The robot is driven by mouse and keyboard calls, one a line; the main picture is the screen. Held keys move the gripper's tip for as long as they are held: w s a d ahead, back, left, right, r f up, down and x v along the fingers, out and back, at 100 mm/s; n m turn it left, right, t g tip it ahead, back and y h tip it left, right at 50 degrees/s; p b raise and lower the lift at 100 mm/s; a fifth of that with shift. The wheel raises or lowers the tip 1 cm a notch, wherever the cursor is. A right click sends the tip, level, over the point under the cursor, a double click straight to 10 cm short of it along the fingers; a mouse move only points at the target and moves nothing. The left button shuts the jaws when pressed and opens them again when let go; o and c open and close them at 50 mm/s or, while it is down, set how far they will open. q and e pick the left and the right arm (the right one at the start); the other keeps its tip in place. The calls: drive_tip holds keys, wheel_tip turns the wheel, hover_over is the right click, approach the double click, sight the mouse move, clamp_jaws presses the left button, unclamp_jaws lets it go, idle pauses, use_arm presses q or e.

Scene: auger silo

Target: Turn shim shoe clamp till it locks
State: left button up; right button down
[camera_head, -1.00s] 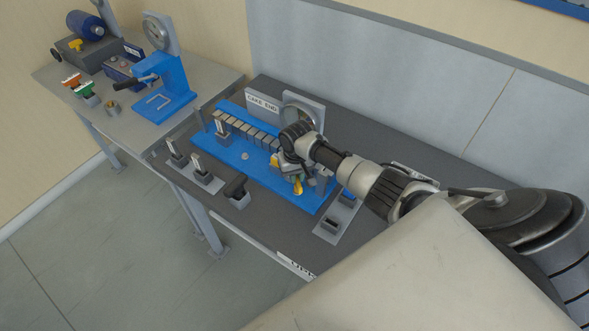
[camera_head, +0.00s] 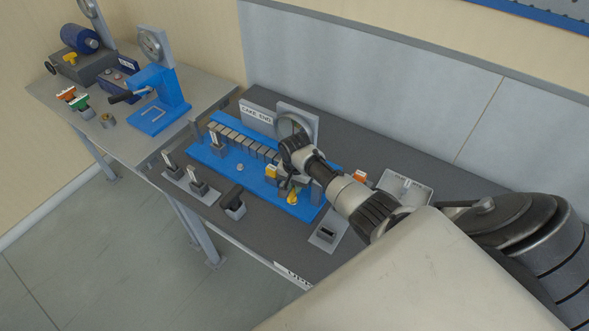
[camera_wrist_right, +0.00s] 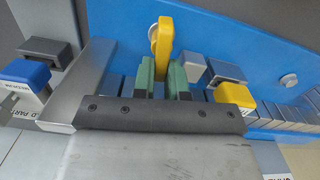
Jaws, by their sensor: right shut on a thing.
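The clamp appears as a yellow lever (camera_head: 292,197) near the right end of the long blue base (camera_head: 222,158). My right gripper (camera_head: 287,184) reaches down to it from the right and is shut on the lever. In the right wrist view the yellow lever (camera_wrist_right: 161,38) shows between the two green-padded fingertips (camera_wrist_right: 161,75) and sticks out beyond them. My left gripper is not in view.
A row of grey blocks (camera_head: 243,140) lines the base. A CAKE END sign (camera_head: 257,113) and a round dial (camera_head: 293,126) stand behind it. Grey holders (camera_head: 200,188) and a black-handled piece (camera_head: 233,201) stand in front. A side table (camera_head: 205,92) holds a blue press (camera_head: 158,90).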

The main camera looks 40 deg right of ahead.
drive_tip(key=shift+r, duration=0.1)
idle(0.3)
drive_tip(key=c, duration=1.2)
unclamp_jaws()
drive_tip(key=shift+o, duration=0.2)
wheel_tip(320, 180, up, 11)
drive_tip(key=b, duration=0.2)
